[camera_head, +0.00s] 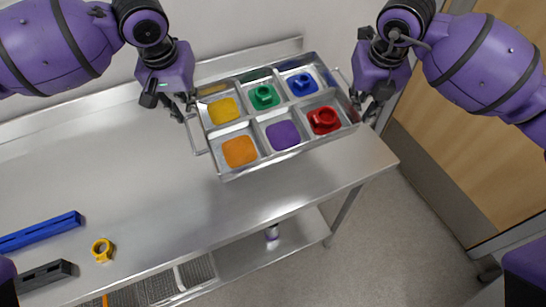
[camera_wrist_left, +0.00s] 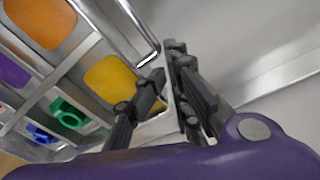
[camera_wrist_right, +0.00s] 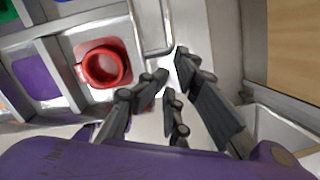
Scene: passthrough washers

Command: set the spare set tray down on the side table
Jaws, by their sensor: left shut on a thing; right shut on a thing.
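The spare set tray (camera_head: 300,151) is a silver metal tray with six compartments, held over the right end of the metal table (camera_head: 130,150). Its back row has a yellow pad, a green ring part (camera_head: 264,97) and a blue ring part (camera_head: 302,84). Its front row has an orange pad, a purple pad and a red ring part (camera_head: 323,120). My left gripper (camera_head: 188,112) is shut on the tray's left handle. My right gripper (camera_head: 366,108) is shut on its right handle. I cannot tell whether the tray's underside touches the table.
A blue bar (camera_head: 40,232), a dark grey bar (camera_head: 45,276) and a yellow ring part (camera_head: 102,250) lie at the table's lower left. The table's middle is clear. A lower shelf (camera_head: 265,255) holds wire baskets. A wooden door (camera_head: 490,120) is at the right.

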